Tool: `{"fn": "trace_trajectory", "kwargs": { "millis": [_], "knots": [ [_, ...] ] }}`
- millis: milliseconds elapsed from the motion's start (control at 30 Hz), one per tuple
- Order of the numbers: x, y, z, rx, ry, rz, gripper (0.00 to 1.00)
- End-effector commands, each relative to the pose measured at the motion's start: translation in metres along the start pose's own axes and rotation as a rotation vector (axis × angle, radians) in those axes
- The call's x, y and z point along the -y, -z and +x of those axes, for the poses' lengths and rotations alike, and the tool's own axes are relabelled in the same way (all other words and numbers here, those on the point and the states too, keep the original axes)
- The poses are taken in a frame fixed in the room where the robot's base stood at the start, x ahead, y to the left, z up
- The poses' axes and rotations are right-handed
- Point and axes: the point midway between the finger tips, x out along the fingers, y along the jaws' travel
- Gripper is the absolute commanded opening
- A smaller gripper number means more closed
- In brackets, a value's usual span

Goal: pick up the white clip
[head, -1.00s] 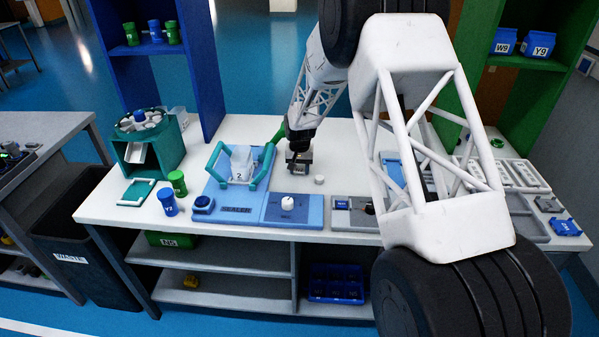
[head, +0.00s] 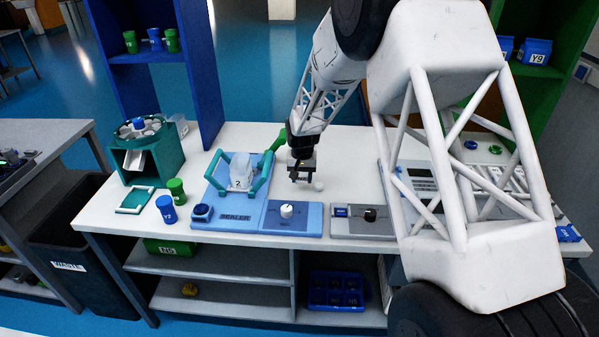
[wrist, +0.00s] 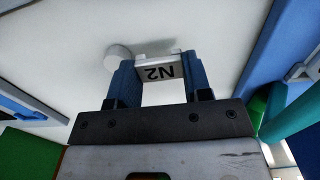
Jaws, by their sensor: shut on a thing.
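The white clip (wrist: 160,72) shows in the wrist view as a small white piece marked "N2". It sits between the two blue fingers of my gripper (wrist: 157,80), which is shut on it. In the head view my gripper (head: 302,175) points down over the white tabletop, behind the blue panel with the white knob. The clip itself is too small to make out there. I cannot tell whether it is clear of the tabletop.
A small white round piece (head: 319,187) lies just right of my gripper; it also shows in the wrist view (wrist: 118,56). The blue sealer (head: 235,217) with teal handles stands to the left. A knob panel (head: 287,224) is in front. Green and blue cups stand further left.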

Motion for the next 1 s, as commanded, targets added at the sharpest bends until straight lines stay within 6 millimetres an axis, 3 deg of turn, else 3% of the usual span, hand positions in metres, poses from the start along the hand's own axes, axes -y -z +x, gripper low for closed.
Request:
{"fn": "trace_trajectory", "kwargs": {
  "millis": [500, 733, 1000],
  "knots": [
    [-0.022, -0.076, -0.008, 0.000, 0.000, 0.000, 0.23],
    [-0.027, -0.094, -0.009, 0.000, 0.000, 0.000, 0.23],
    [-0.028, -0.100, -0.010, -0.001, 0.000, 0.000, 0.23]
  ]
}}
